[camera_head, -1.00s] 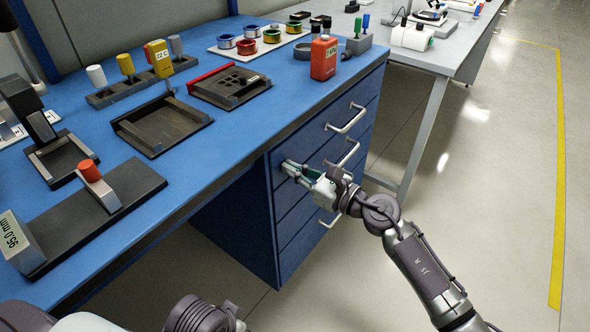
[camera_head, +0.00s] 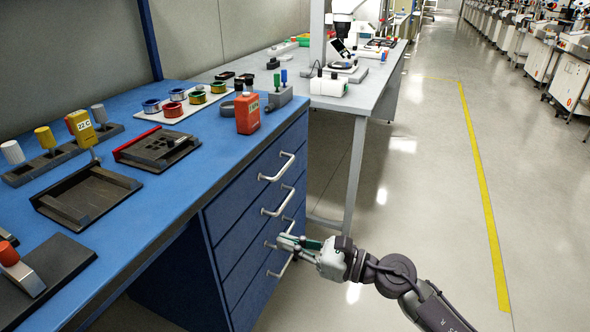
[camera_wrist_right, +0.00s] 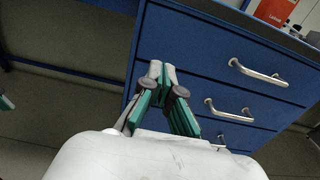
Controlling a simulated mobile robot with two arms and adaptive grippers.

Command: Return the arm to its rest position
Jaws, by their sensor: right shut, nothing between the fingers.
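My right gripper (camera_head: 281,241) is in front of the blue drawer cabinet (camera_head: 232,228), by the lower drawer handles, with its arm coming in from the bottom right. In the right wrist view the gripper (camera_wrist_right: 163,72) has its green-padded fingers converging at the tips, shut and empty. The cabinet's drawers are closed, and their silver handles (camera_wrist_right: 258,72) lie to the right of the fingers. I cannot tell from these views whether the fingertips touch the cabinet front.
The blue workbench (camera_head: 140,222) carries dark fixtures, a tray of spools (camera_head: 185,108) and an orange meter (camera_head: 247,112). A grey table (camera_head: 366,97) stands beyond. The floor right of my right arm is clear, with a yellow line (camera_head: 480,190).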

